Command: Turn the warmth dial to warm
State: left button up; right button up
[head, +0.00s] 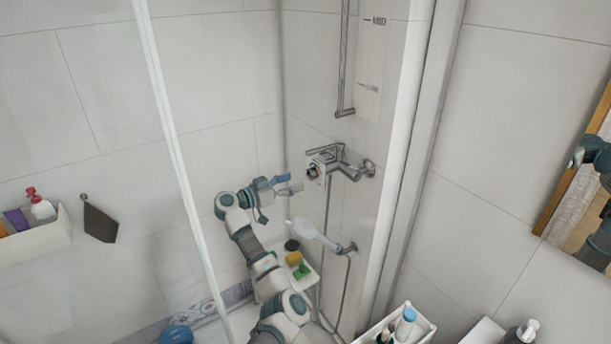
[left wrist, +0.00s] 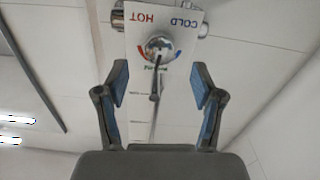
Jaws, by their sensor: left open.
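The warmth dial is the round chrome knob (left wrist: 159,47) with a thin lever, on the shower mixer (head: 345,162) fixed to the wall. In the left wrist view a white plate (left wrist: 181,40) behind it bears upside-down HOT at left and COLD at right, with a red arc on the HOT side and a blue arc on the COLD side. The lever points down in that picture, between the arcs. My left gripper (head: 290,184) is open and empty, left of and slightly below the mixer in the head view. In the left wrist view its fingers (left wrist: 161,76) spread on both sides of the lever, apart from it.
A white hand shower (head: 314,235) hangs below the mixer with its hose. A small shelf with green and yellow items (head: 300,268) is lower down. A glass panel edge (head: 180,165) stands at left. A white bin of bottles (head: 403,328) is at the front.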

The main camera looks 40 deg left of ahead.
aim_at(307, 176)
pick_arm(q)
jog(key=x, duration=0.5)
jog(key=shift+w+p, duration=0.2)
jog(key=shift+p, duration=0.1)
jog(key=c, duration=1.1)
